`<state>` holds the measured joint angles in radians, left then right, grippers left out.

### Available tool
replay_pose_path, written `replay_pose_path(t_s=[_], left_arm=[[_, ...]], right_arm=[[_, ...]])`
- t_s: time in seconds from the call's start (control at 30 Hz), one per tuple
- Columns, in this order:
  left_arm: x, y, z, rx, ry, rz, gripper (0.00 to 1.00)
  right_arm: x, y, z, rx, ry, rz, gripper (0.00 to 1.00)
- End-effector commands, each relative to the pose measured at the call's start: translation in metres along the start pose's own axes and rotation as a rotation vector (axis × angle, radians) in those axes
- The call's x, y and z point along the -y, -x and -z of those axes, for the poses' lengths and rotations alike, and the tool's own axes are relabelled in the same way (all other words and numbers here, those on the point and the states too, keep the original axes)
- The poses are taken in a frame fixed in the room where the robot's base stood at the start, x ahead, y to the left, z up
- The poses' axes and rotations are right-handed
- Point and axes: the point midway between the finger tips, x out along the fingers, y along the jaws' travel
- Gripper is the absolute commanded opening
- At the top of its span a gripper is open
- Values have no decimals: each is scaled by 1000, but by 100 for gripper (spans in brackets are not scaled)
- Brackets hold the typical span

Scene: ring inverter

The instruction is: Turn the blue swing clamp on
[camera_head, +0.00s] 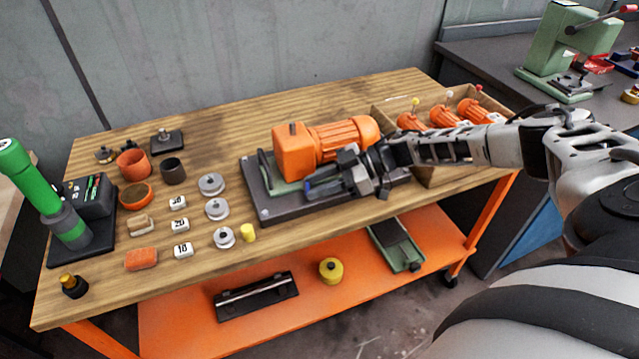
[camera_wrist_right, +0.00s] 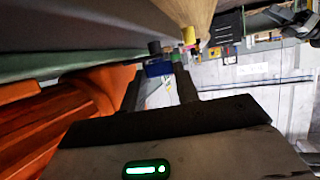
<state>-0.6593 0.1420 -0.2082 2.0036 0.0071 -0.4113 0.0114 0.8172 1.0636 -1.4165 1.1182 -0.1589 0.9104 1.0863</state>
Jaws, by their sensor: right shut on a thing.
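The blue swing clamp (camera_head: 318,189) is at the front of a dark fixture plate (camera_head: 290,208) on the wooden bench. An orange motor (camera_head: 340,138) sits on the fixture behind it. My right gripper (camera_head: 332,186) reaches in from the right and is shut on the clamp, covering part of it. In the right wrist view the blue part (camera_wrist_right: 158,69) shows between the fingertips (camera_wrist_right: 162,80). The clamp's exact angle is hard to tell. A second clamp bar, dark (camera_head: 264,170), stands at the fixture's left end. My left gripper is not in view.
A wooden crate (camera_head: 385,112) with several orange motors is behind my right arm. A green press tool (camera_head: 60,220) stands at the left end.

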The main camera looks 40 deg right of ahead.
Motion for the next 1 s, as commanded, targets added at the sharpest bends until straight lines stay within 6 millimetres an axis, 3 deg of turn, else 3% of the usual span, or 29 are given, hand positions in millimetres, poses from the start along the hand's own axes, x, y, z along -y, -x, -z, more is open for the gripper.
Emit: replay_pose_path(t_s=[0.27, 0.3, 0.37, 0.77, 1.0], left_arm=[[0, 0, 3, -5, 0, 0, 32], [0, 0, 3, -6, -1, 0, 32], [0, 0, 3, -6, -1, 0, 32], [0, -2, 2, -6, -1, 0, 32], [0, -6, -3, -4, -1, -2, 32]], right_arm=[[-1, -1, 3, -8, 3, -1, 8], [-1, -1, 3, -8, 3, -1, 36], [-1, -1, 3, -7, 3, -1, 53], [0, 7, 0, -3, 0, -1, 53], [-1, 54, -1, -1, 0, -4, 53]])
